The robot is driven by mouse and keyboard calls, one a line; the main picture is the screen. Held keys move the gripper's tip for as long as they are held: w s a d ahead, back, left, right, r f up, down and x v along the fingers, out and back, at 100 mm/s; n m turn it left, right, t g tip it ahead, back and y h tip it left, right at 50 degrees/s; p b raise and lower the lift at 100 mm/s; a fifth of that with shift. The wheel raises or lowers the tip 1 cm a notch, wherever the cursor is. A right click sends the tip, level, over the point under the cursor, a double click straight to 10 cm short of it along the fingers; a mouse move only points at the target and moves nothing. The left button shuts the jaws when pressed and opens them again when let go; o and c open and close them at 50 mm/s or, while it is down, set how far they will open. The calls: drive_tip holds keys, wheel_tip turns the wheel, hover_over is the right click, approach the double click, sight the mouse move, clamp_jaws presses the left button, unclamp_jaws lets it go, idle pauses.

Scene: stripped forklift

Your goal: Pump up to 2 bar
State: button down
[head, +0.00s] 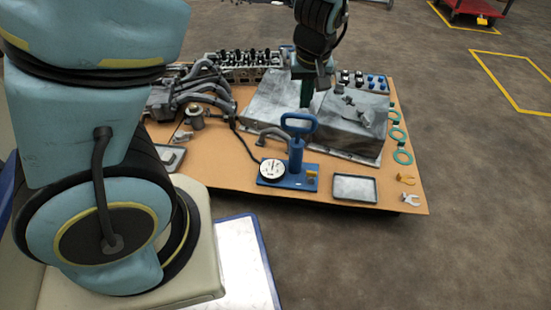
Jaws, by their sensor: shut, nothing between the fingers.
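The blue hand pump (296,153) stands upright near the front edge of the board, with its loop handle (299,124) on top. Its round white gauge (272,169) sits at the left of the blue base; the needle is too small to read. A small yellow part (312,175) is at the right of the base. A black hose (242,144) runs from the pump back to the left. My gripper (305,104) is shut and empty, pointing down above and behind the pump handle, apart from it in the picture. The exact gap in depth is unclear.
Grey metal blocks (349,135) stand right of the pump and behind it. A grey pipe piece (272,135) lies just left of it. An empty tray (355,188) is at the front right, with green rings (402,157) and wrenches along the right edge. Engine parts (205,92) fill the left.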

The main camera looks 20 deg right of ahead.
sight(300, 115)
drive_tip(key=shift+g, duration=0.8)
drive_tip(key=w+p, duration=0.1)
drive_tip(key=p, duration=0.6)
drive_tip(key=w+d+p, duration=0.1)
drive_tip(key=w+p, duration=0.1)
drive_tip(key=p, duration=0.5)
drive_tip(key=w+p, duration=0.2)
drive_tip(key=p, duration=0.6)
drive_tip(key=shift+w+d+f, duration=0.15)
drive_tip(key=shift+f, duration=0.1)
drive_tip(key=f+b, duration=0.3)
drive_tip(key=f, duration=0.1)
drive_tip(key=f+b, duration=0.2)
drive_tip(key=f, duration=0.1)
drive_tip(key=shift+w+d+b, duration=0.1)
drive_tip(key=shift+w+b, duration=0.2)
drive_tip(key=shift+w, duration=0.05)
